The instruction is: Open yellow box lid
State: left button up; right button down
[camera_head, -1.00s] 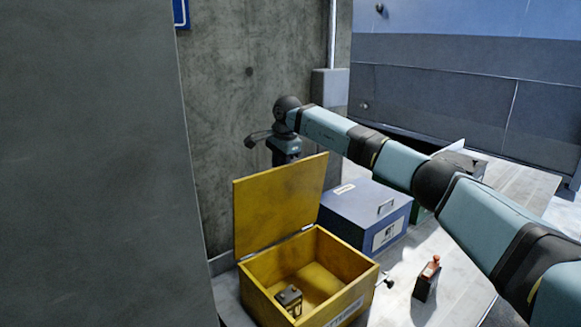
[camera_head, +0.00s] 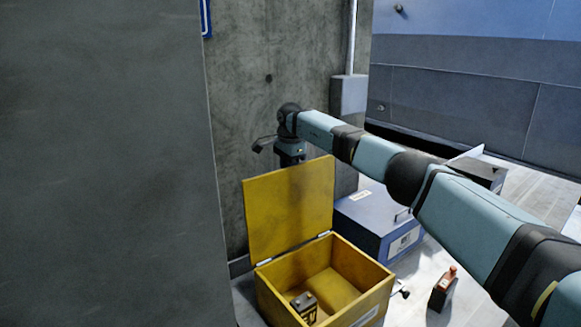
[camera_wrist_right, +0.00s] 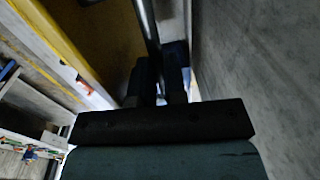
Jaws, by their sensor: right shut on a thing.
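The yellow box (camera_head: 372,296) stands at the lower middle of the head view. Its lid (camera_head: 288,205) is hinged at the back and stands up, wide open. A small dark battery-like block (camera_head: 305,305) lies inside the box. My right arm reaches in from the right, and its wrist is behind the lid, so the lid hides the fingers there. In the right wrist view my right gripper (camera_wrist_right: 160,85) is beside the yellow lid (camera_wrist_right: 95,35), between it and a grey wall. My left gripper is not in view.
A closed blue box (camera_head: 375,222) stands right of the yellow box. A small dark item with an orange top (camera_head: 442,288) stands on the pale surface. A concrete wall (camera_head: 268,110) is close behind the lid. A large grey panel (camera_head: 100,170) blocks the left side.

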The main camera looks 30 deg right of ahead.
jog(key=shift+a+f, duration=0.15)
jog(key=shift+f, duration=0.1)
jog(key=c, duration=1.3)
grip_release()
jog(key=shift+w+f, duration=0.1)
jog(key=shift+w, duration=0.1)
jog(key=shift+o, duration=0.7)
jog(key=shift+w+f, duration=0.25)
jog(key=shift+w, duration=0.15)
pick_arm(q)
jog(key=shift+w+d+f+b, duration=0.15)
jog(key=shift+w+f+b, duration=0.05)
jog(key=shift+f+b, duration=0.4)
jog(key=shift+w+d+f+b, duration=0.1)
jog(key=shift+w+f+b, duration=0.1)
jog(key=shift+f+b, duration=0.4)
pick_arm(e)
notch_tip(320, 180, up, 14)
jog(key=s, duration=0.1)
jog(key=shift+s+r, duration=0.15)
jog(key=shift+r, duration=0.05)
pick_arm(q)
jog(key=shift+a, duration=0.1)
